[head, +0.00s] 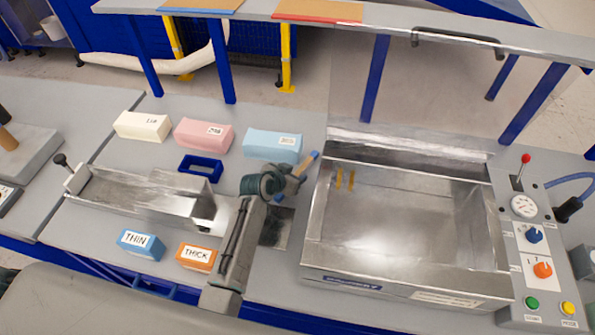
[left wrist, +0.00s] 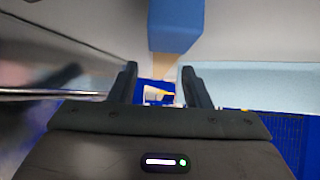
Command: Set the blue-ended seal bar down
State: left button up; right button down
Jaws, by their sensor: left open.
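The blue end of the seal bar (head: 308,162) shows just left of the metal chamber (head: 400,290), beside my left gripper (head: 290,183). The rest of the bar is mostly hidden by the gripper in the head view. I cannot tell whether the bar touches the table. My right gripper is not in view.
Cream (head: 142,126), pink (head: 204,135) and light blue (head: 272,145) foam blocks stand at the back. A blue frame (head: 200,166), metal trough (head: 140,192), THIN box (head: 141,244) and THICK box (head: 197,257) lie left. A control panel (head: 535,255) is right of the chamber.

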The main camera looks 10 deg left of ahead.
pick_arm(q)
jog(key=shift+x, duration=0.75)
grip_shut()
